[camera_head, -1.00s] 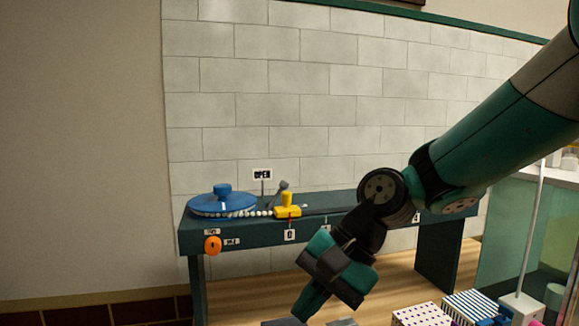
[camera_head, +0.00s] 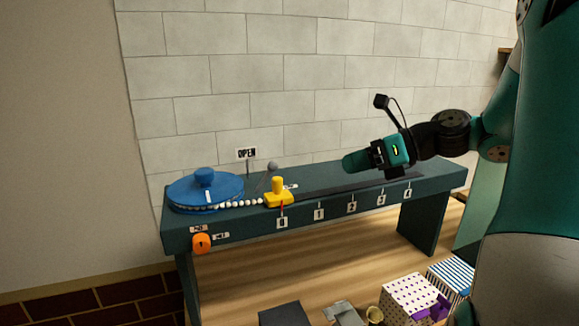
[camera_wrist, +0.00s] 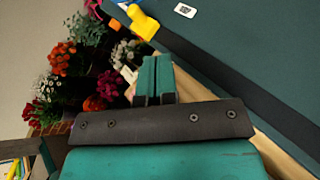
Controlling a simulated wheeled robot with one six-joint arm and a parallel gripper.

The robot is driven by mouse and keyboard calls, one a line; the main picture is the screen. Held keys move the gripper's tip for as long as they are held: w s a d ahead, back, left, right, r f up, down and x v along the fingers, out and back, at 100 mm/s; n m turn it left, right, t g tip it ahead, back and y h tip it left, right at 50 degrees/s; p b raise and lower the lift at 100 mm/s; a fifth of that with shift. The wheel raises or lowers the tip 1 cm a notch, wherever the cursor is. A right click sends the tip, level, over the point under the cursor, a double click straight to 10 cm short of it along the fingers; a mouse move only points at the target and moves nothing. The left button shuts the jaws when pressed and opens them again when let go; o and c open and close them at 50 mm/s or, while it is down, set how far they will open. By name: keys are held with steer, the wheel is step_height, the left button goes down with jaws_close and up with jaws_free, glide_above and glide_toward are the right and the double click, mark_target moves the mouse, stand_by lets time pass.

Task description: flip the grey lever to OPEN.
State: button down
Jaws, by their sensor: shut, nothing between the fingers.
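The grey lever (camera_head: 272,166) stands at the back of the dark teal bench, its ball-tipped stem tilted to the right. The OPEN sign (camera_head: 247,153) is on a post just left of the lever's ball. My gripper (camera_head: 346,162) is over the bench, to the right of the lever and apart from it, with its fingertips pointing left. In the wrist view the fingers (camera_wrist: 155,78) are together and empty. I cannot make out the lever in the wrist view.
A yellow slider (camera_head: 278,195) stands just in front of the lever, and also shows in the wrist view (camera_wrist: 143,22). A blue disc (camera_head: 205,191) lies left, with white beads between. An orange knob (camera_head: 201,244) is on the bench front (camera_head: 340,217). Boxes (camera_head: 410,295) are below.

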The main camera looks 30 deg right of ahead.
steer(key=p, duration=0.1)
glide_toward(265, 179)
steer(key=shift+w+a+f, duration=0.15)
steer(key=shift+a+f, duration=0.05)
steer(key=shift+f, duration=0.4)
steer(key=shift+w+a+f, duration=0.1)
steer(key=shift+a+f, duration=0.1)
steer(key=shift+f, duration=0.4)
steer(key=shift+w+a+r+p, duration=0.3)
steer(key=shift+w+p, duration=0.1)
steer(key=shift+w, duration=0.1)
steer(key=shift+w+a+r+p, duration=0.2)
steer(key=shift+w+r+p, duration=0.05)
steer(key=shift+w+p, duration=0.2)
steer(key=shift+w+a, duration=0.25)
steer(key=shift+w, duration=0.25)
steer(key=shift+r+p, duration=0.2)
steer(key=shift+p, duration=0.15)
